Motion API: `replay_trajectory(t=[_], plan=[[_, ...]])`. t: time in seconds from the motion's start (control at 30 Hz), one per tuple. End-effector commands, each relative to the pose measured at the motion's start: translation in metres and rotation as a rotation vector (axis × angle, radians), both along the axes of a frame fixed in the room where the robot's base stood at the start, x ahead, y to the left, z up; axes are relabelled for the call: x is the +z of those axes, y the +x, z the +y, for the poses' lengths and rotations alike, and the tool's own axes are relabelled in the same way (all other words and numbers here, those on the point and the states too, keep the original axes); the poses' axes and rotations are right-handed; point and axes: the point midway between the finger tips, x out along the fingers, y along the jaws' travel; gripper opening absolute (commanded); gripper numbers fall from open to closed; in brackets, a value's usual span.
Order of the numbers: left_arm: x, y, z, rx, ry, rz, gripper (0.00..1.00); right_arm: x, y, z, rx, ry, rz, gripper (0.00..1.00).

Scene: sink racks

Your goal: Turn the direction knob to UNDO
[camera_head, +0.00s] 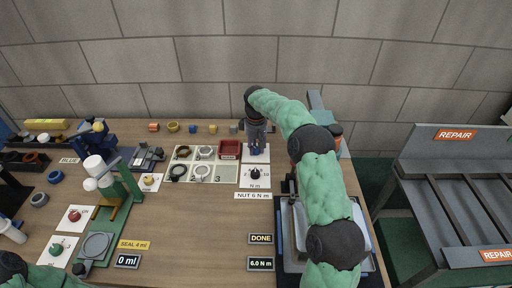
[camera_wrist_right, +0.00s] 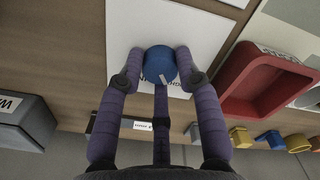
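The direction knob (camera_wrist_right: 160,64) is a blue round knob with a white pointer mark, standing on a white card (camera_wrist_right: 205,25). The pointer mark is toward the lower right of the knob's top in the right wrist view. Lettering on the card is mostly hidden behind the knob and fingers. My right gripper (camera_wrist_right: 159,60) has a purple finger on each side of the knob, and they appear to touch it. In the head view the right gripper (camera_head: 257,147) points down over the card, largely hiding the knob. My left gripper is outside the views; only part of its green arm shows at bottom left.
A black torque dial (camera_head: 255,174) sits just in front of the knob's card. A red tray (camera_head: 229,150) is close on the left, beside a parts mat with rings (camera_head: 221,173). Displays reading DONE (camera_head: 261,239) and 6.0 N m (camera_head: 261,264) stand nearer the front.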

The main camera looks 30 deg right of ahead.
Motion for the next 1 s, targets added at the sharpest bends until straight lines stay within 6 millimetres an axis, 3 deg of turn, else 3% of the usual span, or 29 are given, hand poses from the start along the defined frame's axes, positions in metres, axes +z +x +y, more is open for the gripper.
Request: replay_trajectory(t=[0.27, 0.47, 1.0], plan=[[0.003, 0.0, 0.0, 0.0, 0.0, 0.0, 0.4, 0.0, -0.001, 0.0, -0.013, 0.001, 0.005, 0.02], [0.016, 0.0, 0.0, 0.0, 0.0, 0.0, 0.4, 0.001, -0.001, 0.0, -0.087, 0.001, 0.006, 0.02], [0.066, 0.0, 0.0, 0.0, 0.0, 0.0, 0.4, 0.001, -0.002, 0.001, -0.525, 0.0, 0.008, 0.02]])
